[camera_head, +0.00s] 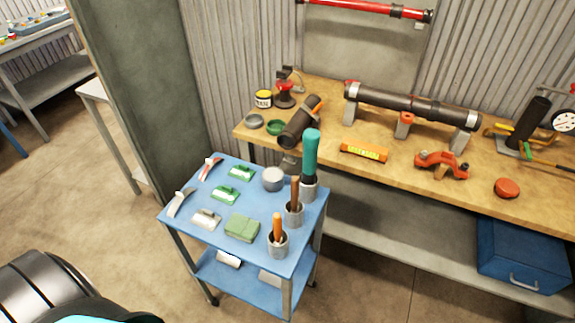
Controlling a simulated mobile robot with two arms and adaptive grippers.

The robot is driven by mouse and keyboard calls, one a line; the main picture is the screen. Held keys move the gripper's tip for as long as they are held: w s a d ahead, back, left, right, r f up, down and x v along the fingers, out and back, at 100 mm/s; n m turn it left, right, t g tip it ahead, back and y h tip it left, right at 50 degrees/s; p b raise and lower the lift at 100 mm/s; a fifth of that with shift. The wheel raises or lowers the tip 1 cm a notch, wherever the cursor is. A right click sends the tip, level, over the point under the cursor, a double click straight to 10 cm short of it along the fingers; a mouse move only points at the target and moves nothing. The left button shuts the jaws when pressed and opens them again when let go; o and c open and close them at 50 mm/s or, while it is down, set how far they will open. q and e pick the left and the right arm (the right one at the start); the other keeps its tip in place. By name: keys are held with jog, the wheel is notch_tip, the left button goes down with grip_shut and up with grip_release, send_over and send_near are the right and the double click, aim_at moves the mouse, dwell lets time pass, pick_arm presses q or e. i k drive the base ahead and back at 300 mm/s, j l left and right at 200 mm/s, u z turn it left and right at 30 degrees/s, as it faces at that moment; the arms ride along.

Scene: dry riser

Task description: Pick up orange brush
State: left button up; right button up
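The orange brush (277,229) stands handle up in a small grey cup (278,248) at the near right corner of the blue cart. Its lower end is hidden inside the cup. Behind it, a brown-handled tool (294,191) and a larger teal-handled one (311,154) stand in similar grey cups. Neither of my grippers shows in the head view.
A wooden workbench (400,182) with pipes, an orange level (364,151) and clamps stands behind. The floor left of the cart is clear.

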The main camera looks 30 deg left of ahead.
aim_at(277, 222)
jog(key=u, duration=0.9)
